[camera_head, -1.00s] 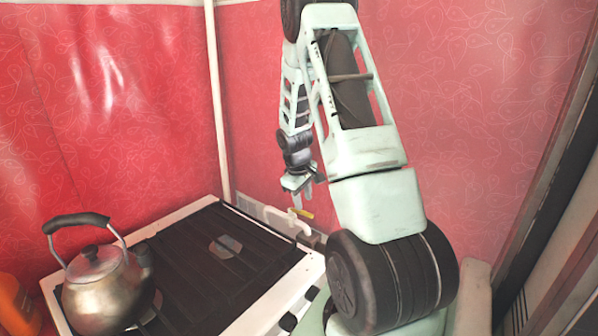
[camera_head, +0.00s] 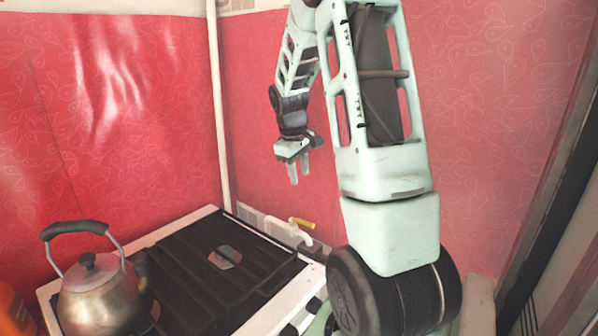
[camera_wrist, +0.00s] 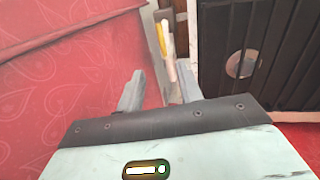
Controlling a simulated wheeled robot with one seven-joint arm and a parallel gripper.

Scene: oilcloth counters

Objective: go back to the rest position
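My gripper (camera_head: 299,174) hangs in front of the red wall, above the back right of the stove, with its fingers pointing down. In the wrist view my gripper (camera_wrist: 159,72) has its two fingers apart and nothing is held between them. A tap with a yellow handle (camera_head: 302,223) and a white pipe sits below the gripper, apart from it. The yellow handle also shows in the wrist view (camera_wrist: 160,40), beyond the fingers.
A black stove top (camera_head: 190,290) with a pale rim lies at lower left. A metal kettle (camera_head: 100,300) stands on its left side. Part of an orange object (camera_head: 12,312) shows at the left edge. A pale vertical pipe (camera_head: 218,110) runs up the wall corner.

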